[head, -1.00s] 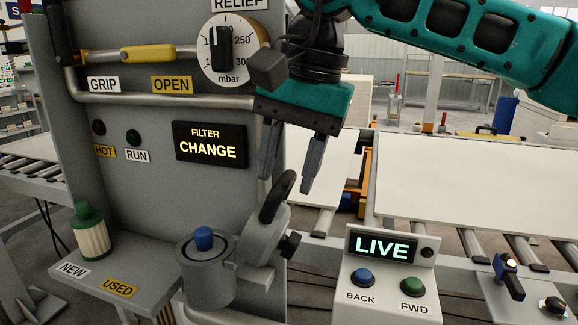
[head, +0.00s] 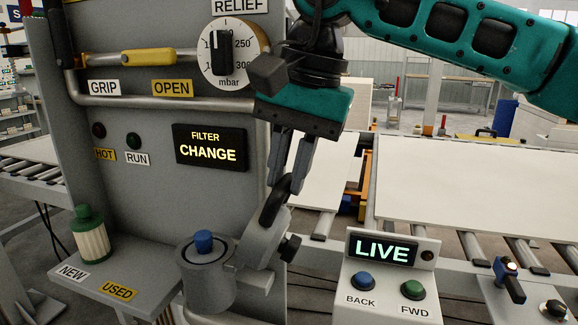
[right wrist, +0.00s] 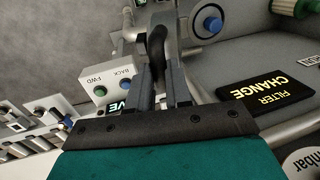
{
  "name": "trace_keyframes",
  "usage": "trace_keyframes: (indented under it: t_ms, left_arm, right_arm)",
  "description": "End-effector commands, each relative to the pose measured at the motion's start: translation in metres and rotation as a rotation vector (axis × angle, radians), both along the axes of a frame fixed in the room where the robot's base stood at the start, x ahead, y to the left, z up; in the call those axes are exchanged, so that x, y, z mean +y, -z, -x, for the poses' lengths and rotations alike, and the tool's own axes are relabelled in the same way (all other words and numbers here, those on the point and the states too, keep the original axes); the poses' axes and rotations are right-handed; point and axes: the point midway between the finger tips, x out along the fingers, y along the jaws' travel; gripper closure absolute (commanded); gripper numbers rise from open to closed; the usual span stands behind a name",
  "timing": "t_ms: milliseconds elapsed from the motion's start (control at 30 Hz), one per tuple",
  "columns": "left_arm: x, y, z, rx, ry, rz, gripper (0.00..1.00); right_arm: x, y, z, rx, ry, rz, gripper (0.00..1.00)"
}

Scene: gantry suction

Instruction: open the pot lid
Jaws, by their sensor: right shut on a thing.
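The grey pot (head: 208,287) stands at the lower middle of the head view, with a blue-topped filter (head: 204,241) inside its open mouth. Its grey lid (head: 262,243) stands tilted up on the pot's right side, clear of the mouth. The lid has a black curved handle (head: 271,208). My right gripper (head: 286,187) comes from above and is shut on the handle's upper end. In the right wrist view the handle (right wrist: 156,45) lies between the fingers, and the blue filter top (right wrist: 212,25) shows beside it. My left gripper is not in view.
A panel reading FILTER CHANGE (head: 210,147) is behind the pot. A green-capped filter (head: 91,235) stands on the shelf at left. A LIVE button box (head: 388,280) stands close on the right. Rollers with pale boards (head: 470,190) lie beyond.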

Motion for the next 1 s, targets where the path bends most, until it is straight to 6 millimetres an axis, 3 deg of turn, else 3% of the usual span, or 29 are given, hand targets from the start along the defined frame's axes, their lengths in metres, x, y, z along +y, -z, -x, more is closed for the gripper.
trace_keyframes:
  t_ms: [233, 567, 933, 967, 1000]
  left_arm:
    - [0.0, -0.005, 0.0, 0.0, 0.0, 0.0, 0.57]
    - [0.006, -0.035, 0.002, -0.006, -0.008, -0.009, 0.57]
    - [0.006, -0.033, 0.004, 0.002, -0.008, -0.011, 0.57]
    - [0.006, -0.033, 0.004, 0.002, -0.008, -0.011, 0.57]
    - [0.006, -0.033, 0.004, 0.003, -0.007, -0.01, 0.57]
  right_arm:
    - [0.003, -0.004, -0.001, 0.0, -0.001, 0.0, 1.0]
    - [0.032, -0.016, -0.01, 0.0, -0.002, -0.002, 1.0]
    - [0.036, -0.013, -0.011, -0.001, -0.003, -0.003, 1.0]
    - [0.036, -0.013, -0.011, -0.001, -0.003, -0.003, 0.8]
    - [0.036, -0.013, -0.011, 0.0, -0.003, -0.002, 0.77]
